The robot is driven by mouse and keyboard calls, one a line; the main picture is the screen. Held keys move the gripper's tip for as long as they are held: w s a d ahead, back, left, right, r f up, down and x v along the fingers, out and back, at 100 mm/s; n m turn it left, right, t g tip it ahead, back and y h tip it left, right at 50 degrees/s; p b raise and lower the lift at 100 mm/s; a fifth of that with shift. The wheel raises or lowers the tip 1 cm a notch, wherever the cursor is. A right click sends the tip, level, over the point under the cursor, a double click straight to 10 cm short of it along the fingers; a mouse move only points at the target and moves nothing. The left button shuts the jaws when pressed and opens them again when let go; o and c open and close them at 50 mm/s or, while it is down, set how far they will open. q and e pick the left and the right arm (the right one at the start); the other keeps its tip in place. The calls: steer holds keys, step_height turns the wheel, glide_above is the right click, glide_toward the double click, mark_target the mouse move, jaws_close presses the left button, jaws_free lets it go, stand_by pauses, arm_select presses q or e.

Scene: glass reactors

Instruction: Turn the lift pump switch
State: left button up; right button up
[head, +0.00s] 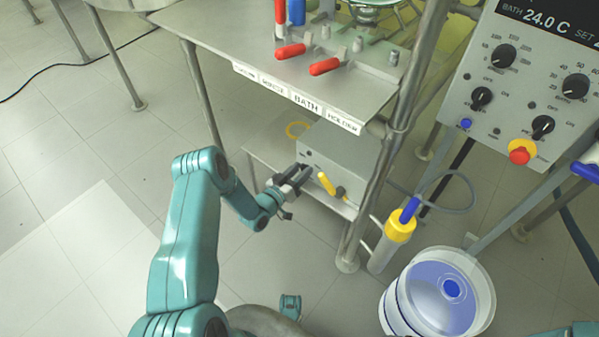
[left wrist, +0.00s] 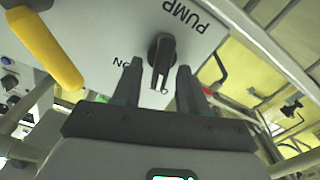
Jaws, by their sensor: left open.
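The lift pump is a grey box (head: 345,150) on a low shelf below the steel bench in the head view. Its black switch (left wrist: 162,52) sits on the pale panel marked PUMP (left wrist: 110,40) in the left wrist view, with ON printed to its left. My left gripper (head: 301,174) is at the front of the box, left of a yellow handle (head: 326,183). In the left wrist view, my left gripper (left wrist: 159,68) is open, one finger on each side of the switch, with gaps visible. The gripper hides the switch in the head view. My right gripper is out of view.
The yellow handle also shows close by in the left wrist view (left wrist: 45,48). A bench post (head: 385,140) stands right of the box. A bucket (head: 440,300) and a yellow-topped cylinder (head: 397,232) stand farther right. A control panel (head: 530,80) is at upper right. The left floor is open.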

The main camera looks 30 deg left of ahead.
arm_select(q)
steer(key=shift+c, duration=0.3)
steer(key=c, duration=0.7)
steer(key=shift+o, duration=0.2)
steer(key=shift+m, duration=0.4)
steer(key=m+b, duration=0.1)
steer(key=m, duration=0.3)
steer(key=shift+d+f+b, duration=0.1)
steer(key=shift+d+b, duration=0.25)
steer(key=shift+b, duration=0.05)
steer(key=m, duration=0.2)
steer(key=m+b, duration=0.1)
steer(key=m, duration=0.1)
steer(key=m+b, duration=0.1)
steer(key=m, duration=0.1)
steer(key=shift+s+d+f+m, duration=0.1)
steer(key=shift+d+m, duration=0.2)
steer(key=o, duration=0.7)
